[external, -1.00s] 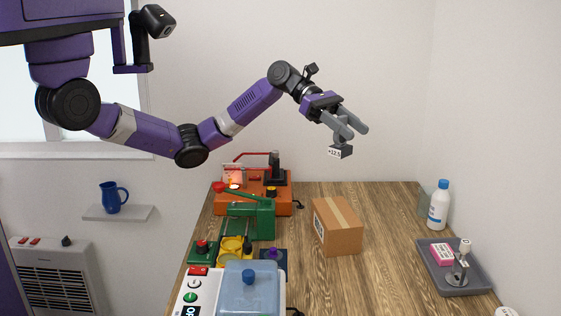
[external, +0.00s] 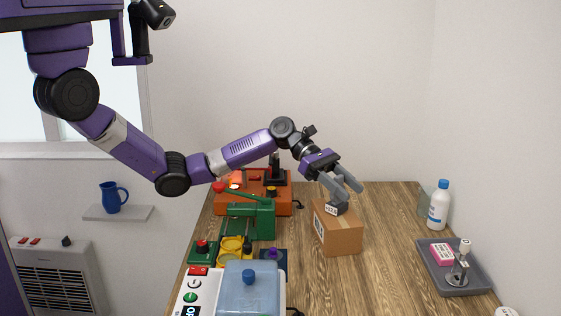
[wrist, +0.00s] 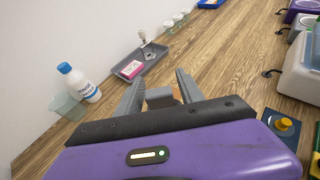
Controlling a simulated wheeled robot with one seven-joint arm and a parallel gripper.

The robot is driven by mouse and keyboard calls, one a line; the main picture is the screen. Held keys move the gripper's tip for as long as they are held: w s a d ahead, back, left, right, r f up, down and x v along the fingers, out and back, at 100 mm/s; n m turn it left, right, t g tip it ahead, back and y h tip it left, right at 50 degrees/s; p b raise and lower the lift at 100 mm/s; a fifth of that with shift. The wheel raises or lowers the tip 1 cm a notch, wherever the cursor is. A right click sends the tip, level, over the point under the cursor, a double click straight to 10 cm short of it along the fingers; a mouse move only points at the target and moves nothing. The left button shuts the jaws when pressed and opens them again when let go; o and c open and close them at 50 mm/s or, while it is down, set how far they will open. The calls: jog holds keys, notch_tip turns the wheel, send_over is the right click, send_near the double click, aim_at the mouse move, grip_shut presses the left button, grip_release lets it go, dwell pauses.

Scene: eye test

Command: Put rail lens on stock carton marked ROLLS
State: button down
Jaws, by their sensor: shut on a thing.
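In the wrist view the lens (wrist: 160,97) sits between both fingers, and the carton is mostly hidden.
A green press (external: 250,218) and an orange machine (external: 268,200) stand left of the carton. A blue-lidded machine (external: 250,290) is in front. At the right are a grey tray (external: 481,284) and a white bottle (external: 438,210). Table between carton and tray is clear.

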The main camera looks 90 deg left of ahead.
jog(key=shift+f, duration=0.15)
jog(key=c, duration=0.7)
grip_release()
jog(key=shift+c, duration=0.2)
jog(key=shift+r, duration=0.25)
jog(key=b+v, duration=0.3)
jog(key=v, duration=0.9)
jog(key=shift+f, duration=0.2)
